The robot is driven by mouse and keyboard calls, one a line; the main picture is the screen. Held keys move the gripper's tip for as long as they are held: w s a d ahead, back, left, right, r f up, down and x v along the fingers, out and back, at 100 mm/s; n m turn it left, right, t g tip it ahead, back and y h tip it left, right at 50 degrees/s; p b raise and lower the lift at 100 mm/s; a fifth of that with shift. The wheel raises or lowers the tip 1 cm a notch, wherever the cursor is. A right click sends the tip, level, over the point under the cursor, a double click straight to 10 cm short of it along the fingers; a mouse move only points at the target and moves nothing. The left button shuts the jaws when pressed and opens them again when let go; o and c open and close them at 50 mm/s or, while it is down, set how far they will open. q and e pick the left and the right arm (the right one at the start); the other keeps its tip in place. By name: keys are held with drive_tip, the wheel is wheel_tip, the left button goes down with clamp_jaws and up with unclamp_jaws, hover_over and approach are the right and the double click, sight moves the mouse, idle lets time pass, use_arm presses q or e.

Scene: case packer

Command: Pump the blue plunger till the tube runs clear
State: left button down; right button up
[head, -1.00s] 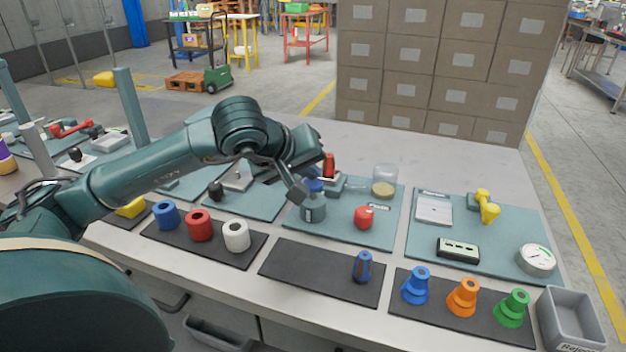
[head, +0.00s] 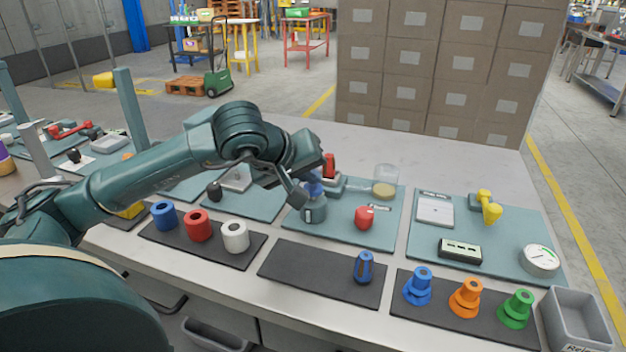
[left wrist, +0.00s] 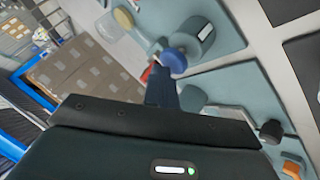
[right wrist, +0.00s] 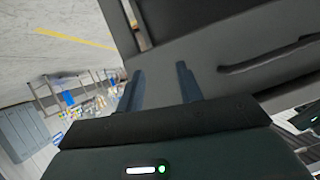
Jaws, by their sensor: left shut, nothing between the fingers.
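The blue plunger (head: 315,187) sits on top of a grey-blue labelled pump body (head: 314,212) on a teal mat. My left gripper (head: 300,196) is shut and empty, close beside the plunger. In the left wrist view the plunger's round blue head (left wrist: 174,63) shows just past the shut fingertips (left wrist: 160,74); I cannot tell whether they touch. The pump body (left wrist: 195,35) is behind it there. A clear jar (head: 385,180) with yellowish contents stands to the right; I cannot make out the tube. My right gripper (right wrist: 158,85) is open and empty, away from the pump.
A red knob (head: 364,217) and a red-handled part (head: 329,165) stand near the pump. A dark front mat (head: 305,275) holds a blue cylinder (head: 364,266). Coloured rings are left, coloured cones and a grey bin (head: 575,320) right. Stacked cartons (head: 440,70) stand behind.

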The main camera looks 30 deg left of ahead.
sight(309, 189)
use_arm(q)
drive_tip(key=shift+f+b, duration=0.3)
drive_tip(key=shift+f, duration=0.15)
drive_tip(key=shift+r, duration=0.1)
idle(0.4)
drive_tip(key=shift+r+p, duration=1.05)
drive_tip(key=shift+r, duration=0.6)
wheel_tip(309, 189, up, 5)
drive_tip(key=p, duration=0.3)
